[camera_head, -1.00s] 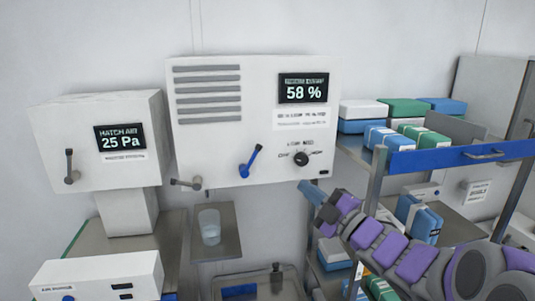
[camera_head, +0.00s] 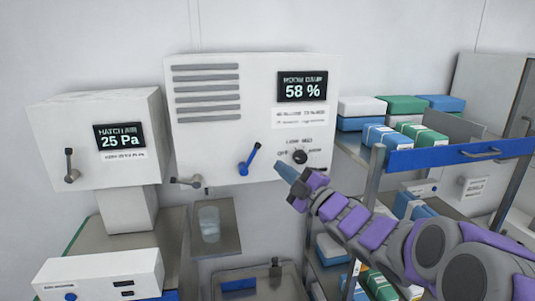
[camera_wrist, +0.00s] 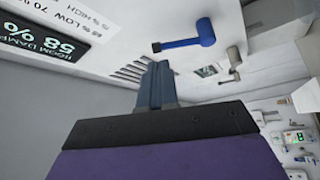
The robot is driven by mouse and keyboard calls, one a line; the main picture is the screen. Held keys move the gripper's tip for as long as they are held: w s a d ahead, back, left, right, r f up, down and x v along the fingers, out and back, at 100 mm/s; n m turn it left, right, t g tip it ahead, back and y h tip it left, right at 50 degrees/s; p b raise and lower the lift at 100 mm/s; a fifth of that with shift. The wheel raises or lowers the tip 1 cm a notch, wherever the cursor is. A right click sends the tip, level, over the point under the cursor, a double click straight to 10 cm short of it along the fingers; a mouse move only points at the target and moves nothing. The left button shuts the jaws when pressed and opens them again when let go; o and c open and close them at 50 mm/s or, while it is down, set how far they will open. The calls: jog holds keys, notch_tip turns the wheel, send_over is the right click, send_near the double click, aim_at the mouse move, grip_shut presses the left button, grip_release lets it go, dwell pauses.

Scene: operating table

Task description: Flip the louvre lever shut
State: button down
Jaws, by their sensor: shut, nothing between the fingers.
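The blue lever (camera_head: 248,159) sits on the lower middle of the white wall unit (camera_head: 220,143), tilted with its upper end to the right. Louvre slats (camera_head: 207,93) show at the unit's upper left. In the wrist view the blue lever (camera_wrist: 185,42) is above and right of my fingers, apart from them. My gripper (camera_head: 284,171) is shut and empty, to the right of the lever and just below the dial. It also shows in the wrist view (camera_wrist: 158,82), its fingers together.
A black dial (camera_head: 299,157) and a 58 % display (camera_head: 302,87) are on the unit's right. A grey tap-like lever (camera_head: 187,181) is at its lower left. A glass (camera_head: 209,224) stands on a small shelf below. A shelf rack (camera_head: 460,153) with boxes is at the right.

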aim_at(256, 149)
jog(key=p+x, duration=0.1)
jog(key=x, duration=0.5)
jog(key=shift+w+a, duration=0.15)
jog(key=shift+a, duration=0.2)
jog(key=shift+r+n, duration=0.1)
jog(key=shift+n, duration=0.2)
jog(key=a+n+g, duration=0.1)
jog(key=r+n+g, duration=0.1)
jog(key=n, duration=0.1)
jog(key=s+a+r+n+g+h+p, duration=0.1)
jog(key=shift+a+n, duration=0.3)
jog(key=a+n+h+p, duration=0.1)
jog(key=n, duration=0.1)
jog(key=s+a+n+g+h+p, duration=0.1)
jog(key=a, duration=0.1)
jog(key=shift+a+r+n, duration=0.15)
jog(key=shift+a+n, duration=0.15)
jog(key=shift+n, duration=0.1)
